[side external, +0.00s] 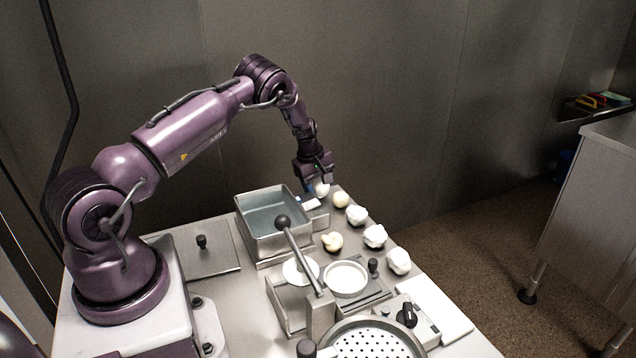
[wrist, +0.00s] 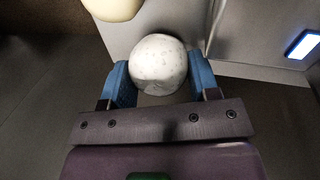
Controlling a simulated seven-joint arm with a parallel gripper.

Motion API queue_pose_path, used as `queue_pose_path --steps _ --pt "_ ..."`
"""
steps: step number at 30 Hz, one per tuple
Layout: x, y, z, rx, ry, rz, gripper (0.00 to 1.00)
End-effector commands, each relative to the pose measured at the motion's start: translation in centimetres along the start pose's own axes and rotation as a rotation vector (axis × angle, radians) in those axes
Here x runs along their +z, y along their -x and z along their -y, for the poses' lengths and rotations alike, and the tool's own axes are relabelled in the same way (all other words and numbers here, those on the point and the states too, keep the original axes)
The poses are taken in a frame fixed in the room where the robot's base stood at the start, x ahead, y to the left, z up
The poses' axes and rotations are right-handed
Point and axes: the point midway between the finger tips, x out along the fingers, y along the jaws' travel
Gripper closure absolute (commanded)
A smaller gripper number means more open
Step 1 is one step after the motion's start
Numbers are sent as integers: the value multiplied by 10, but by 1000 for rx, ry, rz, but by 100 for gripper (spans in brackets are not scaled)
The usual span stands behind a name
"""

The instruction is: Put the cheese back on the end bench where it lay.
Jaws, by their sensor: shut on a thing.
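My gripper (side external: 318,184) is at the far end of the steel bench (side external: 225,310). In the wrist view its blue fingers (wrist: 160,78) are shut on a round white cheese (wrist: 160,62) with a faintly speckled surface. The same cheese (side external: 322,190) shows small below the fingers in the side view. It is beside a pale yellow cheese (side external: 341,200), which also shows at the top of the wrist view (wrist: 112,7). I cannot tell whether the held cheese touches the bench top.
Several white cheeses, such as this lumpy one (side external: 374,236), line the bench's right edge. A deep steel basin (side external: 272,216) stands left of the gripper. A small device with a lit display (wrist: 303,45) is close by. A lever press (side external: 300,255) and perforated basket (side external: 372,345) are nearer.

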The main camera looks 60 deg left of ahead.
Motion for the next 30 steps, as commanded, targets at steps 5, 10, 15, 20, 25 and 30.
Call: queue_pose_path --steps 5,10,15,20,25,30 --pt "0 -2 0 1 0 0 73" --pt "0 -4 1 1 0 0 73" --pt "0 -4 1 1 0 0 19" --pt "0 -4 1 1 0 0 15" --pt "0 -3 1 0 0 0 15" --pt "0 9 -2 2 0 0 15"
